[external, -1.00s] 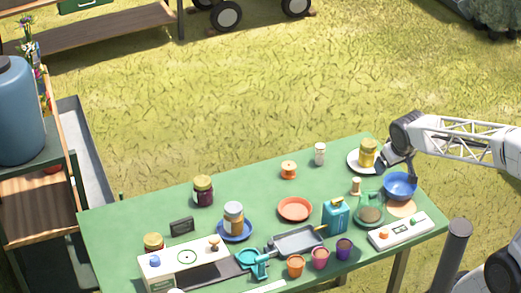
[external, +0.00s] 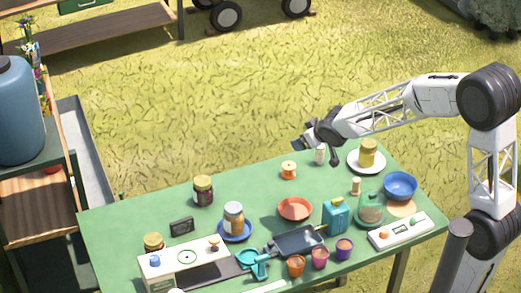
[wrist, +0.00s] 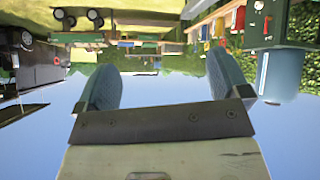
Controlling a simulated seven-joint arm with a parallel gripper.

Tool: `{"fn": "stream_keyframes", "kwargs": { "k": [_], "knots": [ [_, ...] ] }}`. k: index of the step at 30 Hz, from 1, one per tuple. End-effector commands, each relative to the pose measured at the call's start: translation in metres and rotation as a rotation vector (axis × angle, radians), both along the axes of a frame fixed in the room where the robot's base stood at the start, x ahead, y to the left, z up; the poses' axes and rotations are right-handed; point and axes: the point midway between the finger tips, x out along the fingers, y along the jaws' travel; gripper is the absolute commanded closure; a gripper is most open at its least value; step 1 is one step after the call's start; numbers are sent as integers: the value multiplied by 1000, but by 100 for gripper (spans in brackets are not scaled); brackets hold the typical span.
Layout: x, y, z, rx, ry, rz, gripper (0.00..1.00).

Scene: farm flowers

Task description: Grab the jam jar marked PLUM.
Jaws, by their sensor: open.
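Several jars stand on the green table, and their label words are too small to read. A dark purple jar with a yellowish lid (external: 203,191) stands upright at the back left. Another jar (external: 153,242) is partly hidden behind a white panel at the front left. My gripper (external: 316,148) is open and empty, above the table's back edge, right of the dark jar. Its two fingers (wrist: 160,62) show spread apart in the wrist view, with no jar between them.
An orange spool (external: 288,169) and a white shaker (external: 320,154) stand near my gripper. A small dark box (external: 182,226) is in front of the dark jar. An orange plate (external: 294,209) and a teal can (external: 336,216) are mid-table. The tabletop around the dark jar is mostly clear.

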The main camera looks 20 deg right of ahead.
Motion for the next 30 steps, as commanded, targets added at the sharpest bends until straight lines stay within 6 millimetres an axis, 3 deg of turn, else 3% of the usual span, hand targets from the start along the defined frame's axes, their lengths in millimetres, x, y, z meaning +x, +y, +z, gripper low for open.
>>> {"fn": "stream_keyframes", "kwargs": {
  "k": [6, 15, 24, 30],
  "knots": [
    [45, 48, -31, 41, -66, 106, 6],
    [90, 119, -80, 119, -143, 261, 6],
    [116, 193, -138, 225, -193, 425, 6],
    [122, 230, -168, 288, -211, 509, 6]
  ]
}}
